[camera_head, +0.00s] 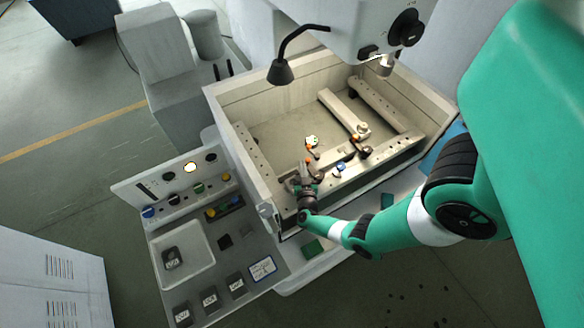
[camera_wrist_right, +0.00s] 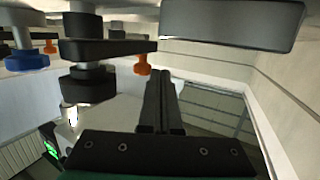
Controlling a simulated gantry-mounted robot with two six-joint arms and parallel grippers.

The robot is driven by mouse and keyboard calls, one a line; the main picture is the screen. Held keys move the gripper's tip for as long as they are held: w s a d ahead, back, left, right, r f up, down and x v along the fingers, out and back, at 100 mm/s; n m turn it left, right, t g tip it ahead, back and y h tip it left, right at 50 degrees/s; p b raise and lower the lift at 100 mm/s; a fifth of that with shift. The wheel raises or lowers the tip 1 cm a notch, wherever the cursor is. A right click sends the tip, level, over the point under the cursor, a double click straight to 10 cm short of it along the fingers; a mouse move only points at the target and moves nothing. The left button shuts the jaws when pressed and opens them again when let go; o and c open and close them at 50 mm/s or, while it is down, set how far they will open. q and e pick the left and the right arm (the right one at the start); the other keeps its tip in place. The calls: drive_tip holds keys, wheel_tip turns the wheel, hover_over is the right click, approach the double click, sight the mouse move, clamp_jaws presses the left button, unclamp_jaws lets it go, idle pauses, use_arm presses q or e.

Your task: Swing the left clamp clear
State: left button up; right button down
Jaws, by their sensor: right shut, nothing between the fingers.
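The left clamp (camera_head: 312,174) is a dark bar with an orange tip, on the front rail inside the tank; my right gripper partly hides it. In the right wrist view the dark clamp bar (camera_wrist_right: 105,48) sits on a bolt post, its orange tip pointing down at its right end. My right gripper (camera_head: 293,182) is shut and empty beside the left clamp at the tank's front left. Its fingers (camera_wrist_right: 161,102) show closed together just below and right of the clamp bar; contact cannot be told. My left gripper is not in view.
The right clamp (camera_head: 360,147) stands farther right, near a blue knob (camera_head: 340,167). A black lamp (camera_head: 281,72) hangs over the tank's back left. The tank wall (camera_head: 255,172) rises on the left. A control panel with a white tray (camera_head: 208,248) lies outside it.

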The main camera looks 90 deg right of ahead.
idle(0.5)
drive_tip(key=shift+a+r, duration=0.15)
drive_tip(key=shift+a, duration=0.25)
drive_tip(key=p+v, duration=0.2)
drive_tip(key=v, duration=0.8)
drive_tip(key=shift+a, duration=0.3)
drive_tip(key=shift+s+a, duration=0.1)
